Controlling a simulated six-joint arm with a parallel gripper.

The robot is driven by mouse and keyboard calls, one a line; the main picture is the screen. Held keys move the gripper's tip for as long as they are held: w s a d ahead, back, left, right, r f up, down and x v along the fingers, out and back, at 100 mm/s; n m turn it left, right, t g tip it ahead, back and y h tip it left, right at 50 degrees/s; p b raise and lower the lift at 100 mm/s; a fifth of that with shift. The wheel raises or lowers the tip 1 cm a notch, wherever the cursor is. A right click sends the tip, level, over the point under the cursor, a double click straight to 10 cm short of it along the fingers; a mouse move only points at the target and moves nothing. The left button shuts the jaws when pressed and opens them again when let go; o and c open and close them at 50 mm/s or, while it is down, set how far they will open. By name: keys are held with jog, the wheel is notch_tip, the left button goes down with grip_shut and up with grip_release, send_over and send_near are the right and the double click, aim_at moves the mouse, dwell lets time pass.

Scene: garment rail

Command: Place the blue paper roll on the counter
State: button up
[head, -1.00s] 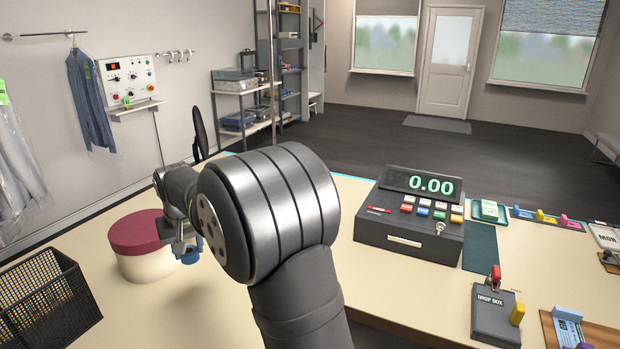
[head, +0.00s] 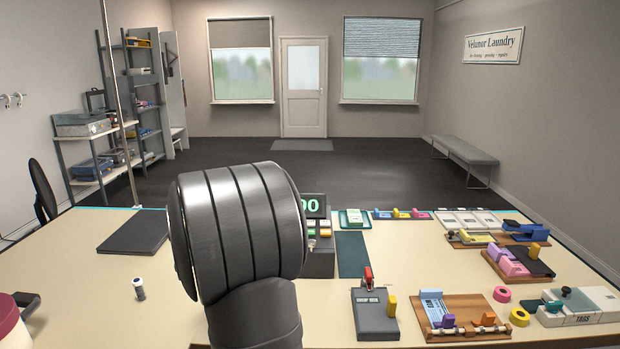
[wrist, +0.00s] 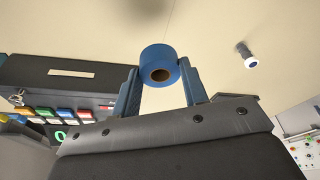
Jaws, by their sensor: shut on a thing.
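The blue paper roll (wrist: 153,57) is in the wrist view, held between the two fingers of my gripper (wrist: 158,68). Its end with the dark core hole faces the camera. The pale counter (wrist: 215,30) shows behind it; I cannot tell how large the gap between roll and counter is. In the head view, my own arm hides the gripper and the roll. The counter (head: 70,260) fills the lower part of that view.
The cash register (head: 318,262) is partly hidden behind my arm; it also shows left in the wrist view (wrist: 75,82). A small black-and-white cylinder (head: 139,289) stands on the left counter, near a dark flat pad (head: 135,232). The drop box (head: 375,315) and stationery crowd the right.

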jog(key=w+d+r+m+h, duration=0.1)
jog(key=d+m, duration=0.5)
jog(key=d, duration=1.9)
jog(key=w+d+m+h, duration=0.15)
jog(key=d+m, duration=0.45)
jog(key=d, duration=1.9)
jog(key=s+d+f+m+g+h, duration=0.1)
jog(key=s+d+m, duration=0.5)
jog(key=d, duration=0.6)
jog(key=s+d+f+m+g, duration=0.1)
jog(key=s+d+m, duration=0.2)
jog(key=s+d, duration=0.6)
jog(key=s+d+f+m+g+h, duration=0.15)
jog(key=s+d+m, duration=0.35)
jog(key=d, duration=0.9)
send_over(536, 329)
jog(key=f, duration=0.7)
jog(key=shift+w+a+f, duration=0.1)
jog(key=shift+a, duration=0.25)
jog(key=shift+y, duration=0.3)
jog(key=shift+a+f, duration=0.15)
jog(key=shift+f, duration=2.05)
grip_shut()
jog(key=o, duration=1)
grip_release()
jog(key=shift+o, duration=0.2)
jog(key=shift+r, duration=0.4)
jog(key=s+v, duration=0.1)
jog(key=v, duration=1)
jog(key=shift+w+r, duration=0.35)
